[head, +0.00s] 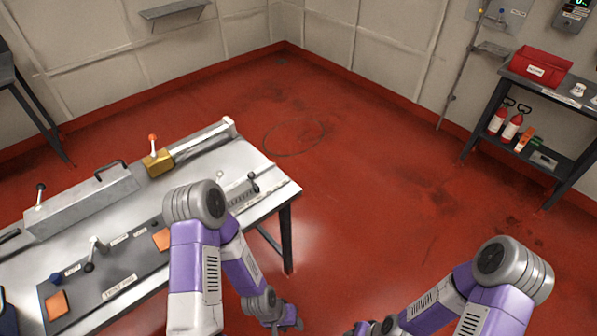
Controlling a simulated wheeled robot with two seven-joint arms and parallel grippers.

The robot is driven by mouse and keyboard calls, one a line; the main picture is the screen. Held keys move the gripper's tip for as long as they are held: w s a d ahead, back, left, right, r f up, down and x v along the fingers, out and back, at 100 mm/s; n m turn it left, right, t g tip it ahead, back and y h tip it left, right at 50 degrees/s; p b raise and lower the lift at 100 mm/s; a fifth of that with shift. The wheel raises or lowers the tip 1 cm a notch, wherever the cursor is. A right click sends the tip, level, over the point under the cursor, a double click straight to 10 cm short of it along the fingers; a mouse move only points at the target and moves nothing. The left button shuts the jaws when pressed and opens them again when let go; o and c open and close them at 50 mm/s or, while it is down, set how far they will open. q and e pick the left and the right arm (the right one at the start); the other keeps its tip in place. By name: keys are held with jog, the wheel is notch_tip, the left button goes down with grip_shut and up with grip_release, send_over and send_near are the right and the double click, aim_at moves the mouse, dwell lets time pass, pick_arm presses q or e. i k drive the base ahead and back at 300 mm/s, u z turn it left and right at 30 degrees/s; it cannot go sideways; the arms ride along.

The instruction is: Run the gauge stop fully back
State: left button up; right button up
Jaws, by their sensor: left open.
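A brass-coloured block (158,162) with an upright lever and orange knob sits on a metal rail (203,142) at the far side of the steel bench; it looks like the gauge stop. It is at the rail's left end, close to a long grey housing, and bare rail runs right to an end block (230,127). My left gripper (292,320) is low, off the bench's right side, open and well away from the block. My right gripper (352,331) is barely in view at the bottom edge, and its jaws cannot be made out.
The bench (262,176) also bears a grey housing (80,203) with a black handle and lever, and a dark panel with small levers and orange pads. My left arm covers part of its front. A side table (540,86) with a red bin stands right. Red floor between is clear.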

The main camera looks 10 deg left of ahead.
aim_at(251, 175)
jog(key=z, duration=0.2)
jog(key=i, duration=0.85)
jog(key=u, duration=1.7)
